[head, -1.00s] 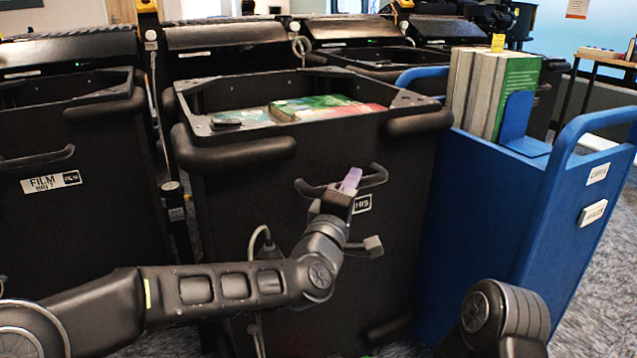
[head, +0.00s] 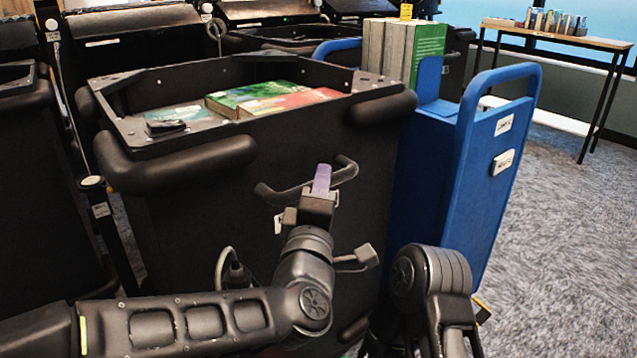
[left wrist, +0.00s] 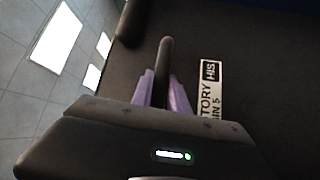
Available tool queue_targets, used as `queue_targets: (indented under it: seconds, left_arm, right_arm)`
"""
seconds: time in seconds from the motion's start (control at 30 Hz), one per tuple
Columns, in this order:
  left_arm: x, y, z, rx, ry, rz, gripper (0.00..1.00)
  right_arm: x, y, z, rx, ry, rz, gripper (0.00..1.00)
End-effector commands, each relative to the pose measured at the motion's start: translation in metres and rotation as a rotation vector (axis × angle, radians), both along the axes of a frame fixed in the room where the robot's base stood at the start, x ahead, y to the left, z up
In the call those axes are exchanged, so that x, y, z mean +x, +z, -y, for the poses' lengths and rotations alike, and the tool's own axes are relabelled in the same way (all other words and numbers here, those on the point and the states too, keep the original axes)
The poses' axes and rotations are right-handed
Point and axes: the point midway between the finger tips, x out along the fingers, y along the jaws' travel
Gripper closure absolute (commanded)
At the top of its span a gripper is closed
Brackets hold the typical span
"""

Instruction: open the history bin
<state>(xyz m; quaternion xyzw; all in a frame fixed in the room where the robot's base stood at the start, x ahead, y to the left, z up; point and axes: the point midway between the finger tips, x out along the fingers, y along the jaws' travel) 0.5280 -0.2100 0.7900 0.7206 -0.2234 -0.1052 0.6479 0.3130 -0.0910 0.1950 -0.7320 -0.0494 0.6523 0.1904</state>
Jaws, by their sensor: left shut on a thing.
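The history bin (head: 230,220) is a tall black open-topped bin in the middle of the head view. Its dark bar handle (head: 272,197) is on the front panel; it also shows in the left wrist view (left wrist: 165,60). A white label reading HISTORY BIN 5 (left wrist: 209,90) is beside the handle in the left wrist view. My left gripper (head: 321,180) has its purple fingers shut around the handle bar, one on each side. In the head view the arm hides most of the label. Part of my right arm shows, but its gripper does not.
Several books (head: 265,98) lie inside the bin. A blue cart (head: 450,185) with upright books (head: 400,50) stands close along the bin's right side. Other black bins are at the left and behind. Open carpet (head: 570,230) is at the right, with a table (head: 560,38) far back.

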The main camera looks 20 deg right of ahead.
Motion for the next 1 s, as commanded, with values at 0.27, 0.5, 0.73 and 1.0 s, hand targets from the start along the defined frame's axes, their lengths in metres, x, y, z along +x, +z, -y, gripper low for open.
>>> queue_targets:
  seconds: [0.27, 0.5, 0.73, 1.0]
  left_arm:
    - [0.001, -0.001, -0.001, 0.000, 0.001, -0.003, 0.68]
    - [0.000, 0.000, 0.000, 0.000, 0.000, -0.001, 0.59]
    - [-0.004, 0.000, -0.002, 0.000, -0.001, 0.000, 0.59]
    - [-0.037, -0.004, -0.019, 0.002, -0.001, 0.001, 0.59]
  right_arm:
    - [0.000, 0.000, 0.000, 0.000, 0.000, 0.000, 1.00]
    - [0.000, 0.000, 0.000, 0.000, 0.000, 0.000, 1.00]
    - [0.000, 0.001, 0.000, 0.000, 0.000, -0.001, 1.00]
    - [-0.002, 0.008, 0.000, -0.001, 0.002, -0.002, 1.00]
